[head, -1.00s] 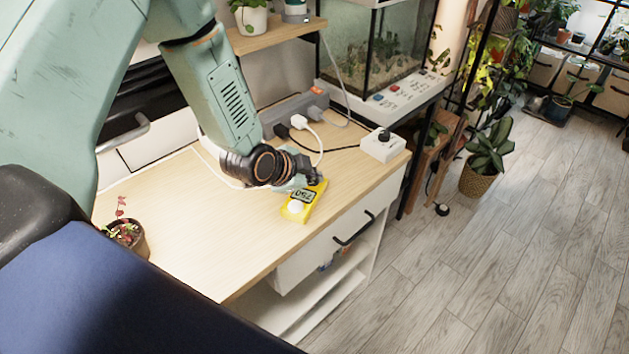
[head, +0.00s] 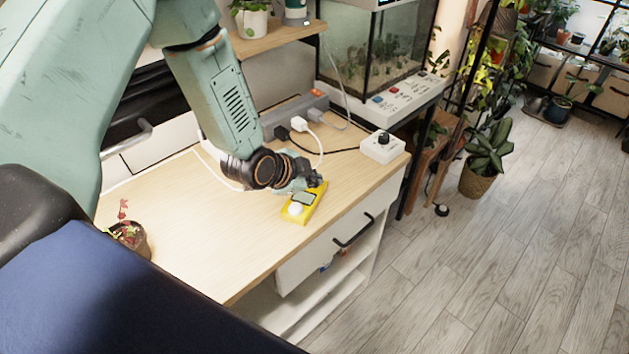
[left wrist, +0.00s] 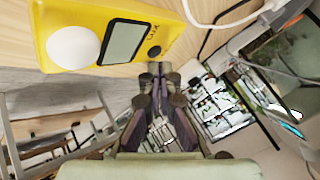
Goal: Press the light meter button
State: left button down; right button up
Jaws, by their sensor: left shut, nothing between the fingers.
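The yellow light meter (head: 304,206) lies on the wooden desktop near its front right edge. It has a white dome (left wrist: 73,47), a display (left wrist: 122,42) that looks blank grey, and a small dark round button (left wrist: 154,52) at the end away from the dome. My left gripper (left wrist: 160,69) is shut and empty. In the left wrist view its fingertips are right beside the button; I cannot tell whether they touch it. In the head view the gripper (head: 317,181) is at the meter's far end and hides the button. My right gripper is not in view.
A white box with a black knob (head: 383,147) stands at the desk's right corner. A grey power strip (head: 295,112) with plugs and cables lies behind the meter. A small potted plant (head: 129,236) is at the left. The desktop between is clear.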

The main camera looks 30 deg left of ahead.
pick_arm(q)
notch_tip(320, 180, up, 6)
jog(key=p, duration=0.5)
jog(key=shift+p, duration=0.35)
jog(key=shift+f, duration=0.1)
